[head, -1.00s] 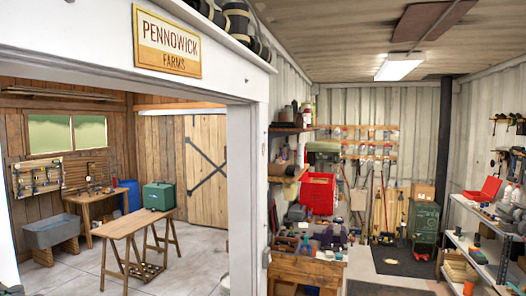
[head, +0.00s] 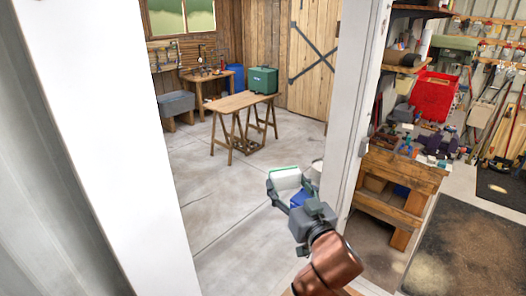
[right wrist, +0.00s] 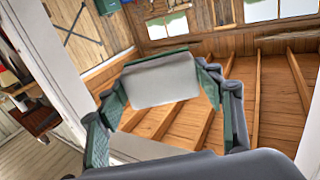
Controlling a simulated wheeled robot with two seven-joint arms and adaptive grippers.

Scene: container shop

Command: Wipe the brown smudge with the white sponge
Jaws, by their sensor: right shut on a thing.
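The white sponge (head: 285,179) has a thin green layer along one edge. My right gripper (head: 288,186) is shut on it and holds it up in front of the white-framed opening, in the lower middle of the head view. In the right wrist view the sponge (right wrist: 162,82) sits between the two fingers of my right gripper (right wrist: 165,95), its pale broad face towards the camera. I cannot make out the brown smudge in either view. My left gripper is not in view.
White posts stand at left (head: 95,130) and right (head: 358,110). Between them is open concrete floor (head: 215,180) with a wooden trestle table (head: 240,103) bearing a green box (head: 263,80). At right are a cluttered wooden bench (head: 395,190) and a dark, dusty mat (head: 465,255).

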